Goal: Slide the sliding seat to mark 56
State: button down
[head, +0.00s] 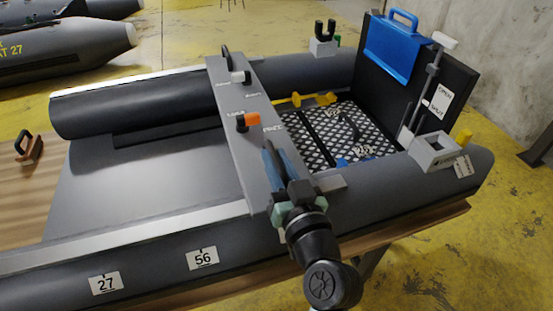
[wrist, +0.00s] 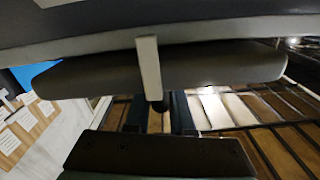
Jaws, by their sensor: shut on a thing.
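The sliding seat (head: 228,98) is a long grey plank lying across the boat from tube to tube. Its near end is to the right of the white mark 56 (head: 203,258) on the near tube. Mark 27 (head: 105,283) is further left. My gripper (head: 275,158) is at the right edge of the seat's near part, shut on the seat. In the wrist view, dark fingers (wrist: 158,112) meet a pale upright strip (wrist: 149,68) below a dark grey surface. The exact contact is partly hidden by my gripper.
Small fittings, one with an orange knob (head: 253,120), sit on the seat. Right of it are a yellow-ended bar (head: 305,99), a mesh floor (head: 325,130), a blue case (head: 390,48) and a grey box (head: 434,150). The grey floor (head: 140,190) left of the seat is clear.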

dwell(0.3)
jog(key=s+a+p, duration=0.1)
jog(key=a+p, duration=0.1)
jog(key=a, duration=0.2)
jog(key=s+a+p, duration=0.2)
jog(key=a, duration=0.3)
jog(key=s+a+p, duration=0.1)
jog(key=a+p, duration=0.1)
jog(key=a, duration=0.3)
jog(key=shift+s+r, duration=0.1)
jog(key=shift+s, duration=0.2)
jog(key=shift+s+a, duration=0.2)
jog(key=shift+a, duration=0.4)
jog(key=c, duration=0.8)
grip_release()
